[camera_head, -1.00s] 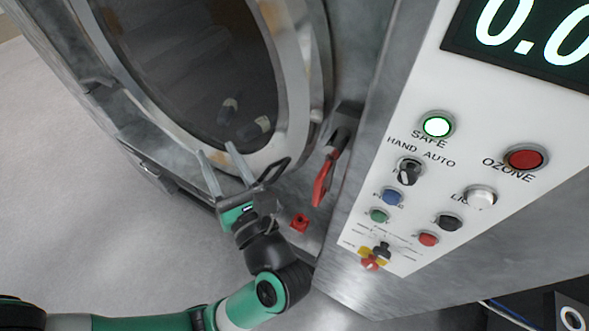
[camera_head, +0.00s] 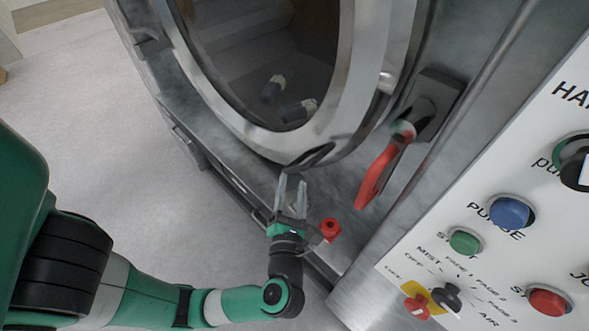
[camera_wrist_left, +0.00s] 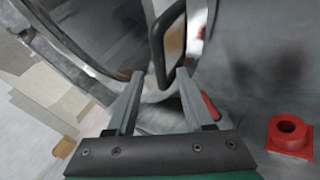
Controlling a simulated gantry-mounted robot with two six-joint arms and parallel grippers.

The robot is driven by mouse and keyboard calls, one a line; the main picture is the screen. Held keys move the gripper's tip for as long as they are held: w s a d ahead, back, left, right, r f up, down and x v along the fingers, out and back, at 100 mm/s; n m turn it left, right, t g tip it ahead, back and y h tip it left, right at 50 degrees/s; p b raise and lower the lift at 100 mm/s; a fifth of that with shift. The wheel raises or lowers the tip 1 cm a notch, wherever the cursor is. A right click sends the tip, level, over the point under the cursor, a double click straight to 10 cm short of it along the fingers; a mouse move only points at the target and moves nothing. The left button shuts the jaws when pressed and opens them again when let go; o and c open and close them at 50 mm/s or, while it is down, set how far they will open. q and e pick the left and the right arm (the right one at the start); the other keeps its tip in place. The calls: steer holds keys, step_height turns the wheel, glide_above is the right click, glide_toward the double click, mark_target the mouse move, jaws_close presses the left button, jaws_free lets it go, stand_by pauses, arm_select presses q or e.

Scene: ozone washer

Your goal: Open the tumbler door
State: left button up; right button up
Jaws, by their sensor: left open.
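The tumbler door has a dark oval glass (camera_head: 255,55) in a broad metal ring (camera_head: 345,95), and it looks closed. A dark loop handle (camera_head: 312,157) sits at the ring's lower edge. My left gripper (camera_head: 291,180) is open and empty just below this handle, fingers pointing up toward it. In the left wrist view the handle (camera_wrist_left: 158,50) rises just beyond the gap between my fingertips (camera_wrist_left: 160,74); I cannot tell if they touch. A red lever (camera_head: 378,175) hangs from a bracket right of the door. My right gripper is out of view.
A red ring-shaped fitting (camera_head: 329,230) sits right of my left gripper and also shows in the left wrist view (camera_wrist_left: 289,135). The white control panel (camera_head: 400,262) with buttons and knobs stands at the right. The pale floor (camera_head: 90,100) at left is open.

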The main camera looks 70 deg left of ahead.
mark_target(294, 170)
arm_select(q)
steer(key=x, duration=0.5)
steer(key=shift+w+a, duration=0.15)
steer(key=shift+a, duration=0.1)
jaws_close()
stand_by(1.1)
